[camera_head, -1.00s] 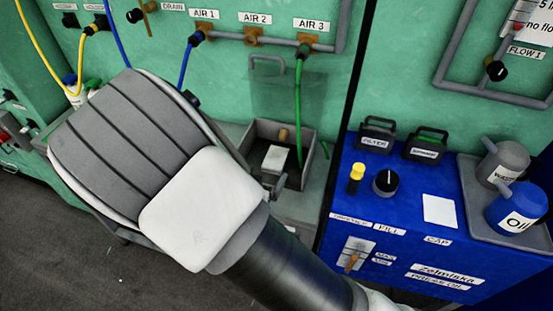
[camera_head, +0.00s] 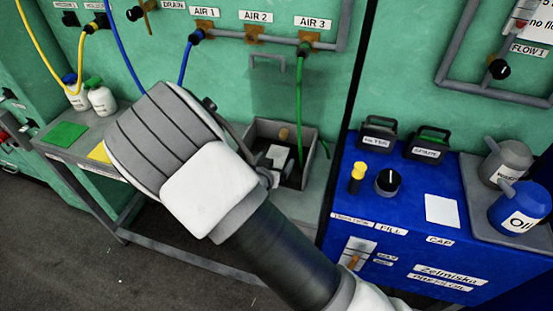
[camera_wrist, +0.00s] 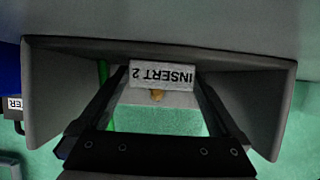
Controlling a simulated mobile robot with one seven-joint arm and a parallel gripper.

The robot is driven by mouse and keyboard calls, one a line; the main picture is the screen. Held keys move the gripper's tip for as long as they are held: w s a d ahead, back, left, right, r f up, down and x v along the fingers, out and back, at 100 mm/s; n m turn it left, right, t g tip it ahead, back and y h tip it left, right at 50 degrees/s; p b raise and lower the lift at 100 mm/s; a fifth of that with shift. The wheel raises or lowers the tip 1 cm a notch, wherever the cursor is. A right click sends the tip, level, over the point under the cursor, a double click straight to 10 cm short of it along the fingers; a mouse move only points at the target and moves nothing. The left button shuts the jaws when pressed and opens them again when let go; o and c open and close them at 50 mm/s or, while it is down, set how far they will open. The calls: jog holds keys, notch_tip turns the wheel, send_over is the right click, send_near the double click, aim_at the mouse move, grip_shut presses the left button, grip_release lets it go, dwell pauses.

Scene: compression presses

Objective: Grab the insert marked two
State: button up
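The insert (camera_head: 277,155) is a pale block in a grey open bin (camera_head: 312,142) below the green hose in the head view. In the wrist view the insert (camera_wrist: 162,74) shows its label "INSERT 2" upside down. My gripper (camera_wrist: 162,85) is open, with one dark finger on each side of the insert; both fingertips look close to its sides, and contact is not clear. In the head view my gripper (camera_head: 262,165) reaches the bin's left side, and my wrist hides part of it. The insert's lower part is hidden.
A blue press-oil cabinet (camera_head: 400,215) stands to the right, with an oil can (camera_head: 518,207) on a tray. A bench with a green mat (camera_head: 62,136) and white bottles (camera_head: 101,97) lies to the left.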

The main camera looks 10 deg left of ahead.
grip_shut()
jog(key=shift+r, duration=0.2)
dwell(0.3)
